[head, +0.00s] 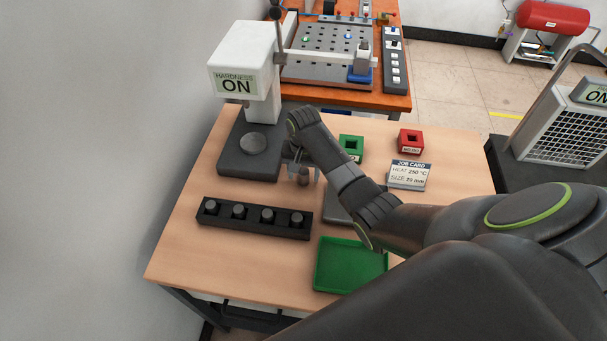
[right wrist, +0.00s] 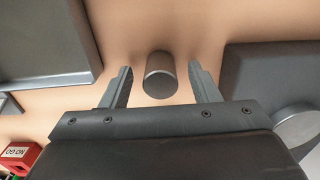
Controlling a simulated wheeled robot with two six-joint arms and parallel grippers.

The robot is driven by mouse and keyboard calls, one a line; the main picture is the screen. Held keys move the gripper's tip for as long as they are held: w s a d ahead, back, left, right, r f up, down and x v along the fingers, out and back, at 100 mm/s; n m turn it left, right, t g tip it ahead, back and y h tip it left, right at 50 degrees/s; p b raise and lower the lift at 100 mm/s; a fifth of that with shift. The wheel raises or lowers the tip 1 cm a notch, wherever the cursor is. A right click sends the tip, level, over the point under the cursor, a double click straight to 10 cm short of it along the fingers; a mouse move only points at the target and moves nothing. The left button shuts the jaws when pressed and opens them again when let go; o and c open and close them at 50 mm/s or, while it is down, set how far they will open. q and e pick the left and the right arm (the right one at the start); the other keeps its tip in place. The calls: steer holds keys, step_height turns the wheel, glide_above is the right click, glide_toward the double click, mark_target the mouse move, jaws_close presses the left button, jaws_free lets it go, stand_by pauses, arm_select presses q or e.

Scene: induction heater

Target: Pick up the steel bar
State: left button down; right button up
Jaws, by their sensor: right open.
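The steel bar (head: 303,177) is a short dark grey cylinder standing upright on the wooden table, in front of the hardness tester. In the right wrist view the bar (right wrist: 159,84) is seen between the fingers. My right gripper (head: 305,169) reaches down over it, open, with one finger on each side. In the right wrist view there are visible gaps between the bar and both fingers of the gripper (right wrist: 160,88), so it is not gripped. My left gripper is not in view.
The hardness tester (head: 250,60) stands close behind. A black rack (head: 225,222) with several short cylinders lies in front, and a green tray (head: 322,265) nearer. A green block (head: 351,147), a red block (head: 411,141) and a job card (head: 408,174) stand to the right.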

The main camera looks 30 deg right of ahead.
steer(key=shift+f, duration=0.1)
steer(key=shift+c, duration=0.4)
jaws_close()
